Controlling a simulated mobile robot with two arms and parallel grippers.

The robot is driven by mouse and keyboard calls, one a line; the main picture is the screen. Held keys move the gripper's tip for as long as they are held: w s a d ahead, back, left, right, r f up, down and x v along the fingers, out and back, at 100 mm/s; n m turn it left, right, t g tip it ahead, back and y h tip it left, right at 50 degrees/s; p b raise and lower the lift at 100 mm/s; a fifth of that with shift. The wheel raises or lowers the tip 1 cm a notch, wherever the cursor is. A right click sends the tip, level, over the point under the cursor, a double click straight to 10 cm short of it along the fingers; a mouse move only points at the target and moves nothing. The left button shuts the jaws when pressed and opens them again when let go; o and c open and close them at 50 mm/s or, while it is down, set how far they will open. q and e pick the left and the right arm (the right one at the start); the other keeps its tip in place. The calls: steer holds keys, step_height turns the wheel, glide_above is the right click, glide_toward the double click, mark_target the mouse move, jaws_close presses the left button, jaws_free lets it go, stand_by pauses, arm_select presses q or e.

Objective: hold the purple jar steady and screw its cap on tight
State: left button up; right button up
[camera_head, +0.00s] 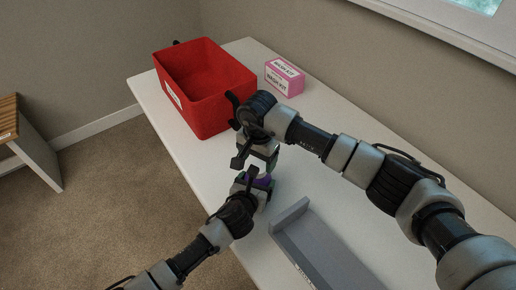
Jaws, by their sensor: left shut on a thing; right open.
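The purple jar (262,182) stands on the white table, mostly hidden by my grippers; only a bit of purple shows. My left gripper (256,180) comes from the lower left and is shut on the jar. My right gripper (257,160) is above the jar, pointing down, with its fingers open. The cap cannot be made out clearly between the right gripper and the jar, so I cannot tell how it sits.
A red bin (205,110) stands at the back left of the white table (190,155). A pink wash kit box (284,77) stands behind my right arm. A grey tray (318,250) lies at the front right. The table's left edge drops to carpet.

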steer(key=shift+f, duration=1.7)
steer(key=c, duration=1)
steer(key=m, duration=0.3)
steer(key=o, duration=1)
